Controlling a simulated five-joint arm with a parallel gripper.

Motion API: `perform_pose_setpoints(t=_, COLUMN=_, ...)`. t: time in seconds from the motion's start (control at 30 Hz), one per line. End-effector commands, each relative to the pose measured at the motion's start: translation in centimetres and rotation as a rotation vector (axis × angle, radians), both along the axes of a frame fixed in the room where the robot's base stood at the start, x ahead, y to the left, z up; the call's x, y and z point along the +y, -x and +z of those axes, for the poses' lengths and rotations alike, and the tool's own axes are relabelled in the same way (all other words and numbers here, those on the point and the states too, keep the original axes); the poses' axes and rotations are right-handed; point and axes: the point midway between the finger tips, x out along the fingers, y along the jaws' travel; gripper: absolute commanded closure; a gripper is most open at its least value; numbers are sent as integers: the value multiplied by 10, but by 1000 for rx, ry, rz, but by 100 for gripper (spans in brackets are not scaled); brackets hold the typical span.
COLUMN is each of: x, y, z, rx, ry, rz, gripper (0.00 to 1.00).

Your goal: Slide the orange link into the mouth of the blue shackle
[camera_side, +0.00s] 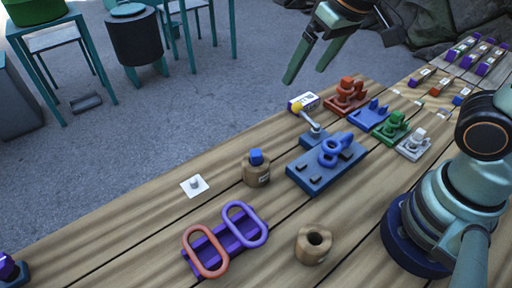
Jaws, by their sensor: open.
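The orange link (187,246), an oblong ring, stands leaning at the left end of a purple rack (229,241) on the wooden table. A similar purple link (264,229) stands beside it on the same rack. The blue shackle (329,145) sits on a blue-grey plate (309,177) near the middle of the table; its mouth is too small to make out clearly. My gripper (305,76) is open and empty at the top of the view, above the table's far edge, well away from both the orange link and the shackle.
A white square with a small peg (194,185) lies left. Red (346,97), blue, green and white fixtures crowd the right.

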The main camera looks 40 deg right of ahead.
Motion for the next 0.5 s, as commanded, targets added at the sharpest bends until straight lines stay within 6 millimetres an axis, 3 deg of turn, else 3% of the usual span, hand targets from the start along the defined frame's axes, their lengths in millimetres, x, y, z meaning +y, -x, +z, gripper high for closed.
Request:
perform_pose_setpoints(t=0.03, x=23, y=-5, z=-5, rx=39, ry=-8, rz=16, gripper=0)
perform_pose_setpoints(t=0.27, x=121, y=-11, z=-31, rx=178, ry=-23, rz=25, gripper=0)
perform_pose_setpoints(t=0.5, x=225, y=18, z=-79, rx=302, ry=22, rz=21, gripper=0)
